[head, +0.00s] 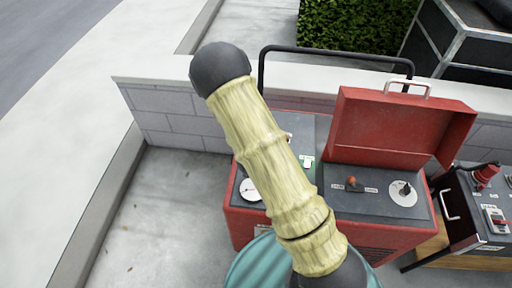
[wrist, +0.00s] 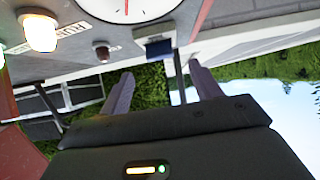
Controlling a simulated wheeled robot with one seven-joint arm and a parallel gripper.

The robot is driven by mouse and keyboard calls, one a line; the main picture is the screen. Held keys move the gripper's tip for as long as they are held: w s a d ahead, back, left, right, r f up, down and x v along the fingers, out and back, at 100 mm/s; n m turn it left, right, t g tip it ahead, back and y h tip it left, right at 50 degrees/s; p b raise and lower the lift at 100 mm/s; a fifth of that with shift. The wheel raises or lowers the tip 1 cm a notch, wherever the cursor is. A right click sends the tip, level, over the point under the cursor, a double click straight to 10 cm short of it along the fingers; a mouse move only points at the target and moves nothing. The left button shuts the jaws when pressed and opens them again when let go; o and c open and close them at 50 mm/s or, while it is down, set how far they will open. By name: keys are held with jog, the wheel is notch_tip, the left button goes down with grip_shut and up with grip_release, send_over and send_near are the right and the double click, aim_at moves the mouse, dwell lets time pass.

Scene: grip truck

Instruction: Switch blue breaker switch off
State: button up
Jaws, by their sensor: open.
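The blue breaker switch (wrist: 158,47) shows in the wrist view as a small dark blue block below a pale plate on the grey panel. My gripper (wrist: 161,70) is open. One finger is on each side of the switch in the picture, and the switch appears beyond the fingertips. I cannot tell the exact gap. In the head view, my arm crosses in front of the red machine (head: 393,232) and its dark panel. The blue switch and the gripper cannot be made out there.
The wrist view shows a round gauge (wrist: 125,6), a lit lamp (wrist: 40,33) and a dark red knob (wrist: 102,50) near the switch. In the head view, an open red lid (head: 390,130) and a black bar (head: 337,54) rise behind the panel. A black box (head: 462,205) stands at right.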

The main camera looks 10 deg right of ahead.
jog(key=p+v, duration=0.7)
jog(key=v, duration=0.3)
jog(key=shift+s, duration=0.15)
dwell(0.4)
jog(key=s+d+r+n+g+y+p, duration=0.1)
jog(key=s+d+r+g, duration=0.1)
jog(key=s+r, duration=0.2)
jog(key=s+d+r+n+g+y+p, duration=0.1)
jog(key=s+d+r+g+p, duration=0.1)
jog(key=r, duration=0.8)
jog(key=s+d+r+n+g+y+p, duration=0.1)
jog(key=s+d+r+g, duration=0.1)
jog(key=s+r+g, duration=0.2)
notch_tip(320, 180, up, 4)
jog(key=shift+s+f+n+y, duration=0.25)
jog(key=shift+s+n+y, duration=0.05)
jog(key=shift+s, duration=0.5)
